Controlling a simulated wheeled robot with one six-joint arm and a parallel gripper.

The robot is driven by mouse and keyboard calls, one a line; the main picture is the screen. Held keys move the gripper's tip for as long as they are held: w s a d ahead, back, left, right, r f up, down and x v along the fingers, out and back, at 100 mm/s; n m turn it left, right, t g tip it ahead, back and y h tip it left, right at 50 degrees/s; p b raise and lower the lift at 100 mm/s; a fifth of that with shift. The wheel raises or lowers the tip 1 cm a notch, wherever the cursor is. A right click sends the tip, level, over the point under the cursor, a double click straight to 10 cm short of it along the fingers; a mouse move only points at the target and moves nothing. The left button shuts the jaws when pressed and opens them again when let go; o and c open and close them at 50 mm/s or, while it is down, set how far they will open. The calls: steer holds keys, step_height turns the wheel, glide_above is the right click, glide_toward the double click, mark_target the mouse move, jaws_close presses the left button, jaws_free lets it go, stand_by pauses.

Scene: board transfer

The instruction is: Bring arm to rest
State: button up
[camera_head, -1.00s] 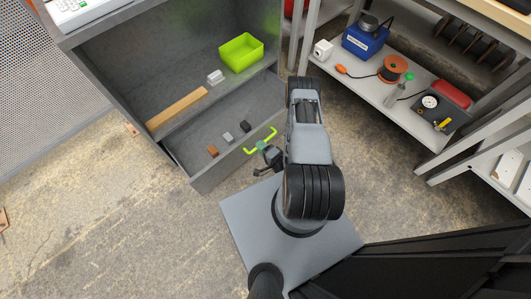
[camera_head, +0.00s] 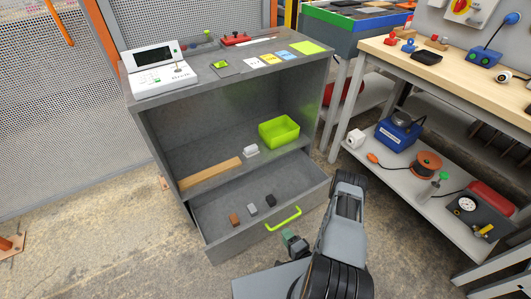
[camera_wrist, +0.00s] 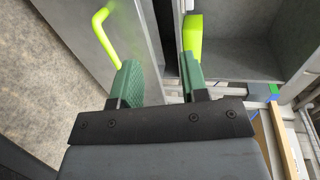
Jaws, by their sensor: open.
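My gripper (camera_head: 294,243) is small in the head view, low in front of the cabinet's drawer front. In the wrist view its two green fingers (camera_wrist: 158,82) are apart with nothing held between them. The drawer (camera_head: 225,243) is pulled out and has a bright green handle (camera_head: 284,218). The handle (camera_wrist: 103,30) also shows at the upper left of the wrist view, by the left finger; I cannot tell whether they touch. My arm folds down at the lower right of the head view and hides part of the floor.
The open drawer holds a brown block (camera_head: 234,219), a grey block (camera_head: 252,209) and a dark block (camera_head: 271,200). Above it are a green bin (camera_head: 279,131) and a wooden strip (camera_head: 211,173). A workbench (camera_head: 455,66) with a loaded lower shelf stands right.

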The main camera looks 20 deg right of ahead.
steer(key=w+d+r+n+g+h+p, duration=0.1)
steer(key=w+d+r+n+g+p, duration=0.2)
steer(key=w+r, duration=0.35)
steer(key=w+d+r+n+g+p, duration=0.1)
steer(key=w+d+r+n+p, duration=0.1)
steer(key=w+r+n+p, duration=0.4)
step_height(320, 180, up, 21)
steer(key=w+d+n+g+h+p, duration=0.2)
steer(key=w+g+h+p, duration=0.1)
steer(key=p, duration=0.2)
step_height(320, 180, up, 11)
steer(key=s+a+g+h+p, duration=0.1)
steer(key=s+p, duration=0.1)
steer(key=p, duration=0.1)
steer(key=s+a+r+n+g+p, duration=0.1)
steer(key=s+a+r+p, duration=0.3)
steer(key=s+r, duration=0.4)
steer(key=s+a+r+n+g+p, duration=0.2)
steer(key=s+r, duration=0.6)
steer(key=r, duration=0.7)
steer(key=a+n+p, duration=0.1)
steer(key=a+p, duration=0.1)
steer(key=a, duration=0.1)
steer(key=shift+s+a+r+y, duration=0.15)
steer(key=shift+a+r+y, duration=0.1)
steer(key=shift+y, duration=0.15)
